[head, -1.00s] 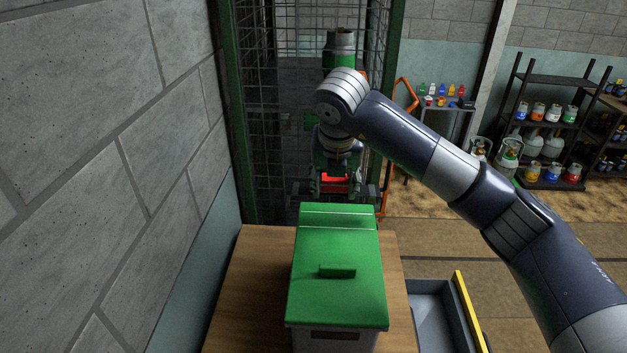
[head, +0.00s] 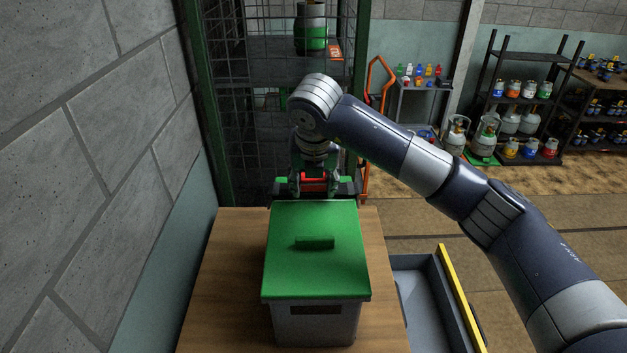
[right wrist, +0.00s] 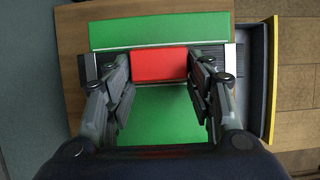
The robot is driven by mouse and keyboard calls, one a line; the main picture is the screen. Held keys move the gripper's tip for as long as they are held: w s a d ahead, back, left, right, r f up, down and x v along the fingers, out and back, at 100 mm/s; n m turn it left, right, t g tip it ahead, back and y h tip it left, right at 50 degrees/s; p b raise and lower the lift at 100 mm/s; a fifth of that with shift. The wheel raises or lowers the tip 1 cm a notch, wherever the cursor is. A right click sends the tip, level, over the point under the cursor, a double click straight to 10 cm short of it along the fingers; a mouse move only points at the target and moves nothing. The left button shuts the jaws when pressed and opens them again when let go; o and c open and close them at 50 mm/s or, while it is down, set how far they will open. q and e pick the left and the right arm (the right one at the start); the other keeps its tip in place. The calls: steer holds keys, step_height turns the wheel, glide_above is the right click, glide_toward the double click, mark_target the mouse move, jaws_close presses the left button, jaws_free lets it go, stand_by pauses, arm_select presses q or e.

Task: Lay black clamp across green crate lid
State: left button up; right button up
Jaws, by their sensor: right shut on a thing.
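The green crate lid (head: 318,270) lies shut on a grey crate (head: 290,322), with a small raised handle near its middle. My right gripper (head: 315,182) points down behind the lid's far edge in the head view. It is shut on the red middle part of the black clamp (head: 347,189). I cannot tell whether the clamp touches the lid. My left gripper is not in view.
The crate stands on a wooden table (head: 222,290) beside a block wall (head: 110,130). A grey tray with a yellow edge (head: 460,300) is at the right. A wire cage (head: 265,120) stands behind, and shelves with gas bottles (head: 525,115) are at the far right.

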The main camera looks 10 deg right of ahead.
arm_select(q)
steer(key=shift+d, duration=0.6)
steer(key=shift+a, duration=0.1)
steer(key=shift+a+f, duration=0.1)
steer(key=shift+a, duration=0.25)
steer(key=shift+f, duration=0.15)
arm_select(e)
steer(key=shift+r, duration=0.1)
arm_select(q)
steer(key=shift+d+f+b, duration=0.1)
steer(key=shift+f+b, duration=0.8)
steer(key=shift+b, duration=0.2)
arm_select(e)
steer(key=shift+f, duration=0.45)
stand_by(0.3)
steer(key=o, duration=1.2)
